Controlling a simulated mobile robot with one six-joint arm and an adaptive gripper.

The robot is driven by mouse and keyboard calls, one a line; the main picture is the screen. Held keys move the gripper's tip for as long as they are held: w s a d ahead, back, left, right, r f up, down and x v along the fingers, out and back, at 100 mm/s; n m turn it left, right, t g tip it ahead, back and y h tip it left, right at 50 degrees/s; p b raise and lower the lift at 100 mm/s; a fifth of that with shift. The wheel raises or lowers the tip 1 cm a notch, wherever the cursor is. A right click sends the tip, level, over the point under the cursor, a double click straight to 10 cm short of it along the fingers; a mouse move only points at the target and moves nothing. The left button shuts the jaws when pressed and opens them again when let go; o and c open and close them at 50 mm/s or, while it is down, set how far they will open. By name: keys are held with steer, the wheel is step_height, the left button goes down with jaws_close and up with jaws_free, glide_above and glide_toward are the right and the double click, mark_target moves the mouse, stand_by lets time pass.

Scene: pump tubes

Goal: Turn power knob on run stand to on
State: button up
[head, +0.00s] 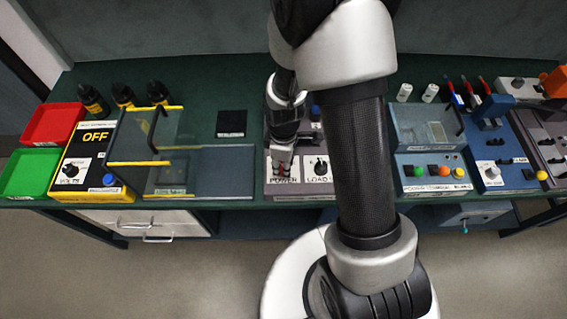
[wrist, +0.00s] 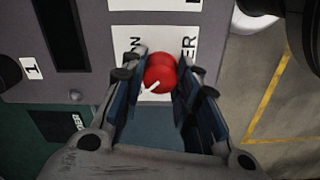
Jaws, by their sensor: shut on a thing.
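The power knob (wrist: 159,74) is red and round, with a white pointer line that slants toward the lower left in the wrist view. It sits on a white label on the grey run stand (wrist: 100,20). "ON" shows on the label to the knob's left and part of "POWER" to its right. My gripper (wrist: 160,72) is shut on the knob, with one finger on each side of it. In the head view, my gripper (head: 282,158) is down at the POWER label, and the knob is mostly hidden there.
A black LOAD knob (head: 321,166) is close to the right of my gripper. A clear-walled box (head: 150,150) and a yellow-edged unit reading OFF (head: 95,137) stand to the left. A unit with coloured buttons (head: 432,185) is to the right, partly behind my arm.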

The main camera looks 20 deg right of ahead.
steer(key=m, duration=0.8)
steer(key=shift+m, duration=0.3)
steer(key=m, duration=0.4)
steer(key=shift+m, duration=2.5)
steer(key=o, duration=1.1)
